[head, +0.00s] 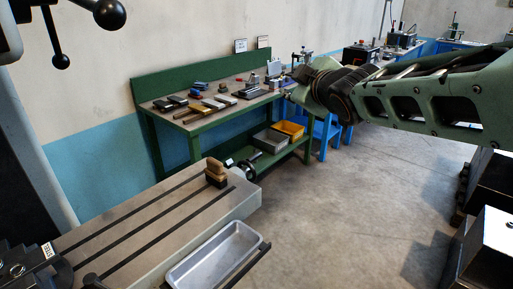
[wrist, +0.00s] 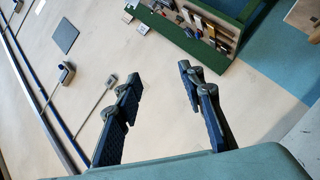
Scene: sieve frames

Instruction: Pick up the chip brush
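The chip brush (head: 215,173) appears to be the small block with a tan wooden top and dark lower part. It stands near the far right corner of the grey slotted machine table (head: 140,222) in the head view. My gripper (wrist: 160,74) is open and empty in the wrist view, its two dark fingers wide apart. In the head view my arm reaches in from the right, and its end is above and to the right of the brush, well apart from it. The fingers are hard to make out there against the bench.
A green workbench (head: 163,139) with several tools stands against the wall; it also shows in the wrist view (wrist: 247,12). Grey and yellow bins (head: 289,130) sit on its lower shelf. A metal tray (head: 215,256) is at the machine table's front. Open floor lies right of it.

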